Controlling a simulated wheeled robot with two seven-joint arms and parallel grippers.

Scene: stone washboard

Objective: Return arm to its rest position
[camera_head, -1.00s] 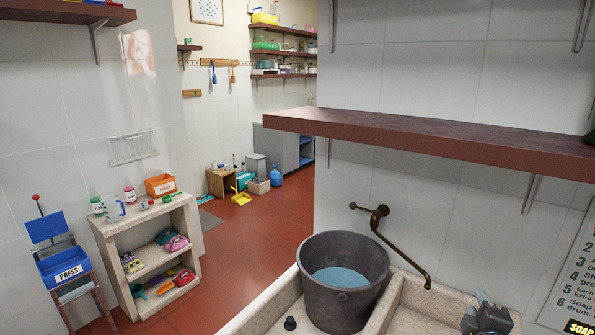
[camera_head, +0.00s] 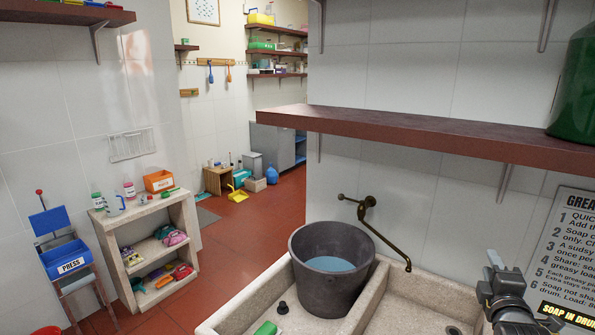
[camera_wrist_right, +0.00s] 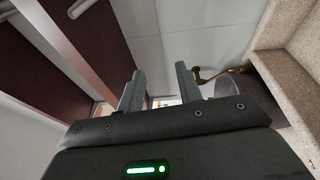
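My right gripper (camera_head: 497,275) shows at the lower right of the head view, over the right side of the stone sink and in front of the tiled wall. In the right wrist view its two grey fingers (camera_wrist_right: 160,85) stand apart, with nothing held between them. My left gripper is in neither view.
A dark bucket (camera_head: 310,268) of bluish water stands in the stone sink (camera_head: 245,300), beside a brass tap (camera_head: 385,235). A green block (camera_head: 266,328) lies at the sink's front. A brown shelf (camera_head: 430,132) bears a green container (camera_head: 574,85). A sign (camera_head: 565,260) stands at right.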

